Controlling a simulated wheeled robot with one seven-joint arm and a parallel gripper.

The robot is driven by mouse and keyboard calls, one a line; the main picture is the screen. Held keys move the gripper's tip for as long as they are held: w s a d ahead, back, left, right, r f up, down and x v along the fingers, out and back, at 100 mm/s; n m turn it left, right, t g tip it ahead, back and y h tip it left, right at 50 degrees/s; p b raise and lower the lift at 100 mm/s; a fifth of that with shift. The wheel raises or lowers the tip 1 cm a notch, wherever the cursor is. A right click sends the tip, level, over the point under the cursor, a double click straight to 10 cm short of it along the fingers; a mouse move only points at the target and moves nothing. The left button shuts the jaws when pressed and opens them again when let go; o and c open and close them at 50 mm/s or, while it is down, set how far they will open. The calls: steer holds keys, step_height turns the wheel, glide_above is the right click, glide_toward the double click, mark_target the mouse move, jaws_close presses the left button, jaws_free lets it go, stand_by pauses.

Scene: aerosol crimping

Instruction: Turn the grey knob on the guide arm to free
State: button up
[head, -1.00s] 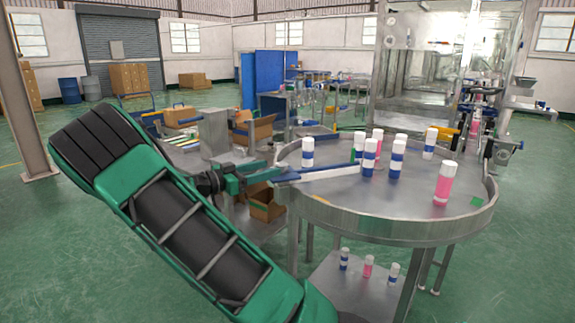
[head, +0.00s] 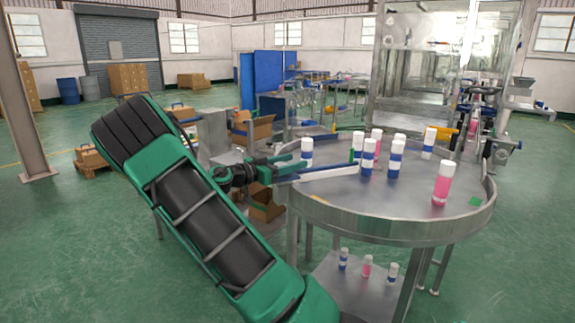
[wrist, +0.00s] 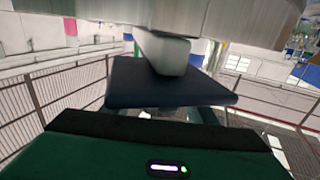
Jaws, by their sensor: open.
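The guide arm (head: 325,173), a white and blue bar, reaches over the left part of the round steel table. My green gripper (head: 282,163) is at the bar's left end, by the table rim. It is open. I cannot make out the grey knob in the head view, where my gripper crowds that spot. In the wrist view a pale grey rounded block, likely the knob (wrist: 166,52), shows under a broad metal surface. It lies just beyond a dark flat part in front of my gripper. I cannot tell whether they touch, nor which way the knob is turned.
The round table (head: 400,232) has a raised rim and carries several capped cans, such as a pink one (head: 442,186) and a blue-banded one (head: 306,150) close to my gripper. A lower shelf (head: 350,285) holds more cans. Open cartons (head: 265,207) stand behind my arm.

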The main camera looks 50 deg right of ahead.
steer(key=c, duration=1.1)
steer(key=shift+o, duration=0.2)
steer(key=shift+w+n+t, duration=0.15)
steer(key=shift+n+t, duration=0.25)
steer(key=shift+t, duration=0.2)
steer(key=n+t, duration=0.1)
steer(key=t, duration=0.1)
steer(key=w+n+t, duration=0.1)
steer(key=n+t, duration=0.1)
steer(key=shift+t+h, duration=0.3)
steer(key=shift+t, duration=0.1)
steer(key=shift+w+a+n+t+y, duration=0.1)
steer(key=shift+w+n+t+y, duration=0.15)
steer(key=shift+n+t, duration=0.5)
steer(key=shift+w+n+t+y, duration=0.15)
steer(key=shift+w+n+t, duration=0.25)
steer(key=shift+t, duration=0.65)
steer(key=o, duration=1.1)
steer(key=shift+c, duration=0.2)
